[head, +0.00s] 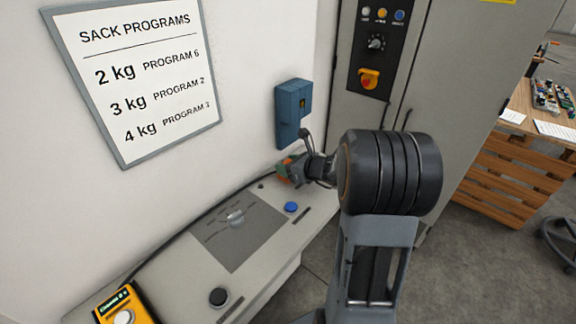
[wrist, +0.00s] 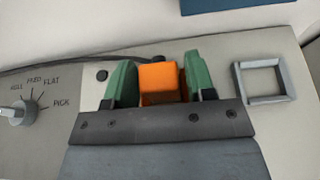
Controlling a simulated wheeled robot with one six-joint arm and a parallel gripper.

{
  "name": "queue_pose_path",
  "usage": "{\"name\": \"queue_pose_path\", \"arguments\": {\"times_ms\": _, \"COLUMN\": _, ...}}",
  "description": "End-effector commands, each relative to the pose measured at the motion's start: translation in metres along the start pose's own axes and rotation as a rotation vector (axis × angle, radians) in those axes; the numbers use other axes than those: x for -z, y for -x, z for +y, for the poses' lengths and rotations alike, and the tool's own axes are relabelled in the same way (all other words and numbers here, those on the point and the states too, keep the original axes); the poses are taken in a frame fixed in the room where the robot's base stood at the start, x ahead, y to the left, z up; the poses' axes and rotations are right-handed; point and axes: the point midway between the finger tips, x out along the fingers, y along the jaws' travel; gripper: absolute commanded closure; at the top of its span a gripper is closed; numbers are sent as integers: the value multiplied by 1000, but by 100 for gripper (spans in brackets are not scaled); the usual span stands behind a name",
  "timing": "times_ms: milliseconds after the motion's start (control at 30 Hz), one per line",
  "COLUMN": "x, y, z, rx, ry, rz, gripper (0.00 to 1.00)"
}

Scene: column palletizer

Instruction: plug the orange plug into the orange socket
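The orange plug (wrist: 158,82) is a block between the two green fingers of my gripper (wrist: 160,84), which look closed on its sides. In the head view my gripper (head: 290,168) is low over the far end of the console, with a bit of orange showing at its tip. A blue wall box (head: 291,115) is just above and behind it, with a small dull yellow-orange patch on its face. Only the lower edge of a blue thing (wrist: 250,5) shows in the wrist view. I cannot make out an orange socket opening.
The console (head: 180,265) has a grey dial (head: 235,216), a blue button (head: 291,207) and a black knob (head: 219,297). An empty square grey frame (wrist: 265,80) is right of my gripper. A dark cable (head: 165,247) runs along the wall. A grey cabinet (head: 440,90) stands right.

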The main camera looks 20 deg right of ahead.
Motion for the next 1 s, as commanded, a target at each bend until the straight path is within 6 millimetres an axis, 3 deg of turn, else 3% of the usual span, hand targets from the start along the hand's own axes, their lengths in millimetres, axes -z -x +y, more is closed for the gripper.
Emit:
{"name": "queue_pose_path", "arguments": {"times_ms": 167, "x": 0, "y": 0, "z": 0, "rx": 0, "ry": 0, "rz": 0, "gripper": 34}}
{"name": "queue_pose_path", "arguments": {"times_ms": 467, "x": 0, "y": 5, "z": 0, "rx": 2, "ry": -1, "rz": 0, "gripper": 34}}
{"name": "queue_pose_path", "arguments": {"times_ms": 567, "x": 0, "y": 16, "z": -1, "rx": 4, "ry": 0, "rz": 0, "gripper": 34}}
{"name": "queue_pose_path", "arguments": {"times_ms": 1000, "x": 0, "y": 103, "z": -1, "rx": 5, "ry": 1, "rz": -1, "gripper": 34}}
